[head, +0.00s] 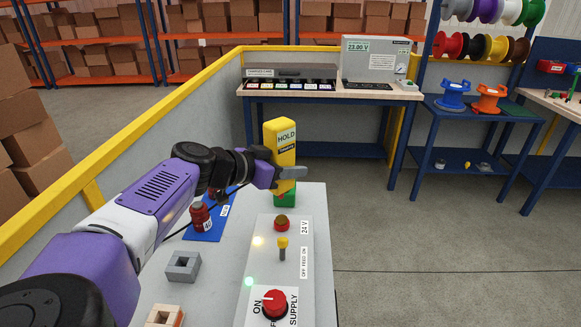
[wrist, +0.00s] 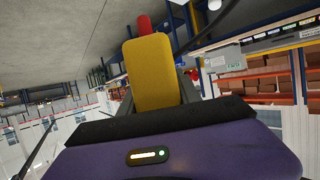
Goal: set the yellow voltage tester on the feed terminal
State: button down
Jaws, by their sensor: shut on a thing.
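The yellow voltage tester (head: 284,152) is upright in my gripper (head: 290,174), above the far end of the grey bench. Its display reads HOLD. My gripper is shut on its middle; in the wrist view the yellow body (wrist: 151,75) fills the space between the fingers. A green block (head: 285,197) shows directly below the tester; I cannot tell whether it is part of it or a separate stand. A red-topped terminal (head: 282,222) marked 24 V sits on the light panel (head: 293,270), nearer than the tester. The tester's lower tip is not clearly visible.
The panel also holds a yellow-tipped toggle (head: 282,246) marked OFF FEED ON and a red supply knob (head: 274,303) pointing toward ON. An amber and a green lamp glow. Left are a red device (head: 201,217) on a blue mat and a grey block (head: 183,266).

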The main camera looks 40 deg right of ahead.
aim_at(289, 189)
jog(key=shift+d, duration=0.1)
jog(key=shift+r+p, duration=0.15)
jog(key=shift+p, duration=0.3)
jog(key=shift+f+b, duration=0.95)
jog(key=shift+f, duration=2.1)
jog(key=shift+f, duration=0.55)
jog(key=shift+r, duration=0.15)
notch_tip(289, 189, up, 7)
jog(key=p, duration=0.6)
jog(key=shift+p, duration=0.3)
dwell(0.9)
